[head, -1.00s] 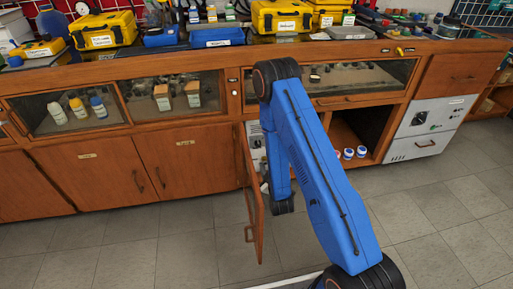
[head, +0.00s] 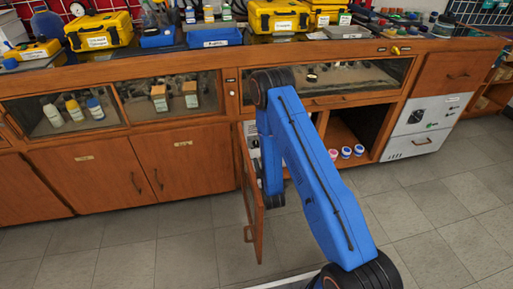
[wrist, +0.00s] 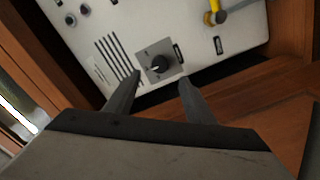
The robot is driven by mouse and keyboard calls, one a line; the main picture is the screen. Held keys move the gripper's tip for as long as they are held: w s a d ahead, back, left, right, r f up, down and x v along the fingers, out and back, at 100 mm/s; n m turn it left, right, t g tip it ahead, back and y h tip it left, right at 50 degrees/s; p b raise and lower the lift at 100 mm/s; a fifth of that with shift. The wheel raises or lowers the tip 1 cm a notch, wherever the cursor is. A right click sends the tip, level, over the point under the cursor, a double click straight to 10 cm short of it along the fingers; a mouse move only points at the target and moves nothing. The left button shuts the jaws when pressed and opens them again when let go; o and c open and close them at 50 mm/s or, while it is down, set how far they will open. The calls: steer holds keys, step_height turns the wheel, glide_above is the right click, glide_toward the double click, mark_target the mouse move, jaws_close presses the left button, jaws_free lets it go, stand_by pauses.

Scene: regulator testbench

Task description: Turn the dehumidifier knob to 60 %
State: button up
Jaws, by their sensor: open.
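In the wrist view, a black round knob (wrist: 158,64) with a pale pointer mark sits on a grey square plate on a white panel (wrist: 100,18). The scale markings are too small to read. My gripper (wrist: 159,82) is open, with one dark finger to each side of the knob's plate in the picture. Nothing is between the fingers, and I cannot tell how far they are from the panel. In the head view, part of a white unit (head: 251,131) shows behind the open cabinet door; my arm hides the gripper and the knob.
The open wooden door (head: 252,205) stands out to the left of my arm. In the wrist view, a yellow handle (wrist: 215,12) and vent slots (wrist: 113,57) flank the knob. Wooden cabinet walls enclose the panel. Several small jars (head: 346,152) sit in the open compartment at right.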

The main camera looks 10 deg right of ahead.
mark_target(256, 145)
steer(key=w, duration=0.8)
steer(key=shift+w, duration=0.4)
steer(key=c, duration=1.1)
